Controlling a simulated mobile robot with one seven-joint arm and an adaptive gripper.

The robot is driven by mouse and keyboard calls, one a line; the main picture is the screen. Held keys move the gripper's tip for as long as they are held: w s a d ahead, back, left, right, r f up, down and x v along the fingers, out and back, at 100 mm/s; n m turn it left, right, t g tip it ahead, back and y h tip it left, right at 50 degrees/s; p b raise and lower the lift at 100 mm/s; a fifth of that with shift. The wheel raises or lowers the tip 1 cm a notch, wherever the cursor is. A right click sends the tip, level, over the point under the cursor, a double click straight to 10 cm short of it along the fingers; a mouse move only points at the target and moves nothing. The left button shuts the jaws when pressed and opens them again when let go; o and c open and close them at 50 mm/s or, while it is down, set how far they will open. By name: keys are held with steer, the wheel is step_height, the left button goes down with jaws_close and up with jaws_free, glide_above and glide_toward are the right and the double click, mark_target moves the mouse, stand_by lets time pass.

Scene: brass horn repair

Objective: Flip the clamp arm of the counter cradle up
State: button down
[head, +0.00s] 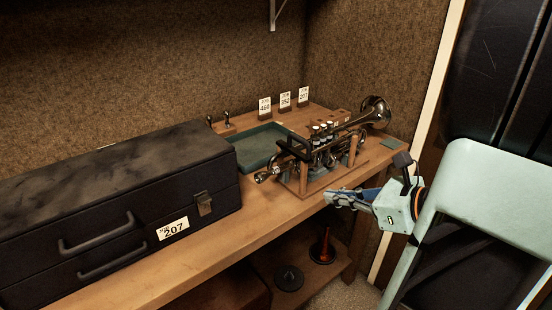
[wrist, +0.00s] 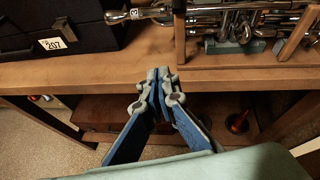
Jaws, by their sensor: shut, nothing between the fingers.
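The counter cradle (head: 312,186) is a wooden stand near the right end of the counter. A brass trumpet (head: 374,112) lies in it, bell to the right; part of the trumpet also shows at the top of the wrist view (wrist: 210,12). A black clamp arm (head: 292,148) shows at the cradle's left part, beside the trumpet's valves; its exact angle is hard to tell. My gripper (head: 332,198) is shut and empty, in front of the counter edge, below and right of the clamp arm and apart from it. In the wrist view the closed fingertips (wrist: 161,76) appear over the counter's front edge.
A large black case (head: 110,200) tagged 207 fills the counter's left side. A green-lined tray (head: 240,137) and several numbered cards (head: 285,100) stand behind the cradle.

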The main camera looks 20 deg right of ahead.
mark_target(306, 167)
steer(key=shift+d+r+m+t+h+b, duration=0.2)
steer(key=shift+d+m+t+h, duration=0.1)
steer(key=shift+d+m+t, duration=0.3)
steer(key=shift+d+r+m+t+h+b, duration=0.2)
steer(key=shift+d+m+t+h, duration=0.15)
steer(key=shift+d+m, duration=0.4)
steer(key=shift+a, duration=0.1)
steer(key=b+x, duration=0.1)
steer(key=x, duration=0.8)
steer(key=shift+w+a+f, duration=0.1)
steer(key=shift+a+f, duration=0.05)
steer(key=r, duration=0.3)
steer(key=shift+w+a+r+p, duration=0.1)
steer(key=shift+w+p, duration=0.2)
steer(key=shift+p, duration=0.05)
steer(key=shift+r, duration=0.4)
steer(key=shift+r, duration=0.1)
